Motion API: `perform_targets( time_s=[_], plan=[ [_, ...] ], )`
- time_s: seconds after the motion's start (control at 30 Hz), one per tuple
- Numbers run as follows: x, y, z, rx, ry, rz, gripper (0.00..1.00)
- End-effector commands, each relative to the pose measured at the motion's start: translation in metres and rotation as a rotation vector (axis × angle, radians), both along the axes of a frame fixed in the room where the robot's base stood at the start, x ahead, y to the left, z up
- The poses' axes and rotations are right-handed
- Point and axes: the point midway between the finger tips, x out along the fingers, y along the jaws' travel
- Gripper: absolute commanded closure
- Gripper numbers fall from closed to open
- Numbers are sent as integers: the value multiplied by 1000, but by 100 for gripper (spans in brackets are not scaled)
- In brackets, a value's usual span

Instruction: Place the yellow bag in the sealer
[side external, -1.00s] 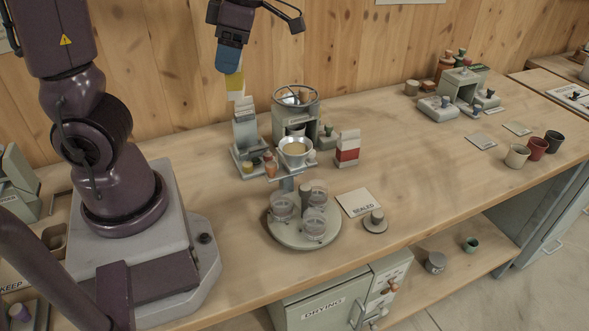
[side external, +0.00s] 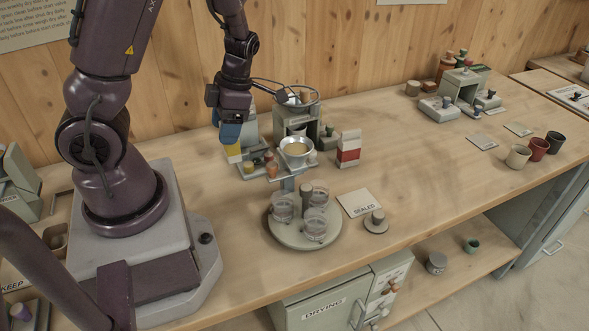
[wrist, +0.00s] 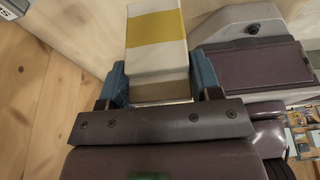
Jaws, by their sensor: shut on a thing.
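The yellow bag (side external: 233,153), white with a yellow band, hangs below my gripper (side external: 230,133). In the wrist view the bag (wrist: 156,42) sits between the two blue fingers of my gripper (wrist: 162,84), which are shut on it. The bag is low, at the left front of a grey upright device (side external: 250,128) that may be the sealer; no label on it is readable. My gripper hides part of this device. I cannot tell whether the bag touches it or the bench.
A machine with a metal bowl (side external: 296,148) stands close on the right. A round turntable (side external: 300,238) with clear cups is in front.

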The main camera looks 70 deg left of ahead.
Motion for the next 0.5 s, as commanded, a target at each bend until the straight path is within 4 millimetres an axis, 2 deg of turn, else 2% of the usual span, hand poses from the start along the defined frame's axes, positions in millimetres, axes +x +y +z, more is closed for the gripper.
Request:
perform_targets(
  time_s=[0.2,0.5],
  plan=[
    [-2,0,-35,-2,5,3,67],
    [-1,0,-71,-2,4,1,67]
  ],
)
